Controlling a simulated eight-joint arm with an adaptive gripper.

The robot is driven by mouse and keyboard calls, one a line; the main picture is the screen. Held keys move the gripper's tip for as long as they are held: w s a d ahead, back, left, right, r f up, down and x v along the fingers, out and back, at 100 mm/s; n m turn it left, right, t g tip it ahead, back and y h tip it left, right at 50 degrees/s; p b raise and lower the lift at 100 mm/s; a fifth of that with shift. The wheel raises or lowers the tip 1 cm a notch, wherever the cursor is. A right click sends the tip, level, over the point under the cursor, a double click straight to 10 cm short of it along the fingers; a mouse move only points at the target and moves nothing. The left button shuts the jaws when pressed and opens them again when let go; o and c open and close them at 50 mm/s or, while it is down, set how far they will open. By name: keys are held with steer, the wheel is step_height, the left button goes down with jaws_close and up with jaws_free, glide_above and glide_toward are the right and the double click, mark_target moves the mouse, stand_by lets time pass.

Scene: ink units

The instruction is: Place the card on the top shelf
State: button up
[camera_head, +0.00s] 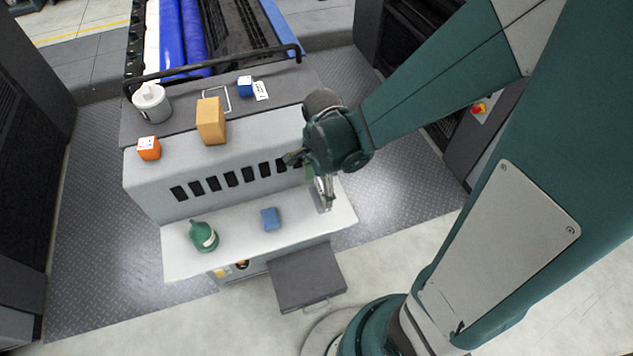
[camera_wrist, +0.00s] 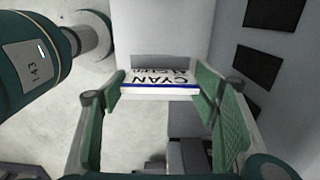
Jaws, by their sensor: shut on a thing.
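The card (camera_wrist: 158,84) is white with a blue edge stripe and dark "CYAN" lettering that appears upside down in the wrist view. My gripper (camera_wrist: 160,92) is shut on it, with a green-padded finger at each side. In the head view my gripper (camera_head: 323,192) points down over the right end of the lower ledge, in front of the slotted face. The card cannot be made out clearly there. The top shelf (camera_head: 180,116) is the dark upper surface of the machine, up and to the left of my gripper.
On the upper level stand a grey canister (camera_head: 151,102), a tan box (camera_head: 211,121), an orange cube (camera_head: 149,148) and a blue cube (camera_head: 245,85) beside a white tag (camera_head: 261,91). The lower ledge (camera_head: 300,223) holds a green bottle (camera_head: 203,236) and a blue block (camera_head: 270,218).

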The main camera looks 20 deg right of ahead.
mark_target(321, 195)
steer(key=shift+f, duration=0.15)
steer(key=shift+f+b, duration=0.55)
steer(key=shift+f, duration=1.5)
steer(key=shift+f, duration=0.15)
steer(key=o, duration=0.9)
steer(key=shift+r+p, duration=1.45)
steer(key=shift+r, duration=4.75)
